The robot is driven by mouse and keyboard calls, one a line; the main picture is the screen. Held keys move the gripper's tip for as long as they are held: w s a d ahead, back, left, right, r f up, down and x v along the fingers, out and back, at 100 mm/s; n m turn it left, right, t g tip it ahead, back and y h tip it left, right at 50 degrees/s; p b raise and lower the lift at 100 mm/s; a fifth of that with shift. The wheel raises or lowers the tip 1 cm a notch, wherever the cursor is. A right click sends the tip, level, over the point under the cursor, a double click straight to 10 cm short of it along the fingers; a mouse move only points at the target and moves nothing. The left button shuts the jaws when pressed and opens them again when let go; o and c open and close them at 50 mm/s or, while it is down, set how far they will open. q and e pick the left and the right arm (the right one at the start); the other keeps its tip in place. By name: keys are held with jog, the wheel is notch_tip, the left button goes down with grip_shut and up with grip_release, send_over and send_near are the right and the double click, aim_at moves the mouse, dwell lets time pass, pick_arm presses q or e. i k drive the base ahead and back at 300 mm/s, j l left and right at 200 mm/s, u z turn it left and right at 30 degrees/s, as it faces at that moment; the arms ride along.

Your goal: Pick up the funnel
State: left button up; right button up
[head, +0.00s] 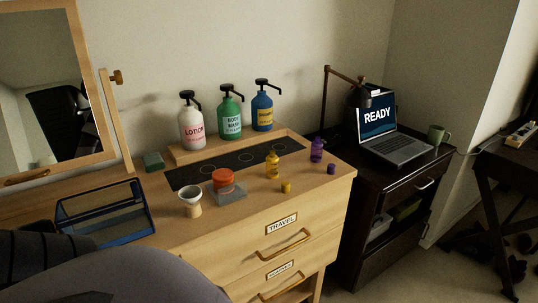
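The funnel (190,194) has a pale bowl with a dark rim. It sits upright on or in a small tan base near the front of the wooden dresser top (172,236), left of an orange-lidded container. I cannot tell how the funnel and the tan part join. Neither of my grippers is in view.
A blue see-through pouch (105,212) stands left of the funnel. The orange-lidded container (223,182) sits on a grey block to its right. Yellow (272,165) and purple (316,151) bottles stand farther right. Pump bottles (230,115) line the back. A large grey shape covers the lower left.

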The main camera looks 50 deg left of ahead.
aim_at(189, 194)
jog(key=u, duration=1.35)
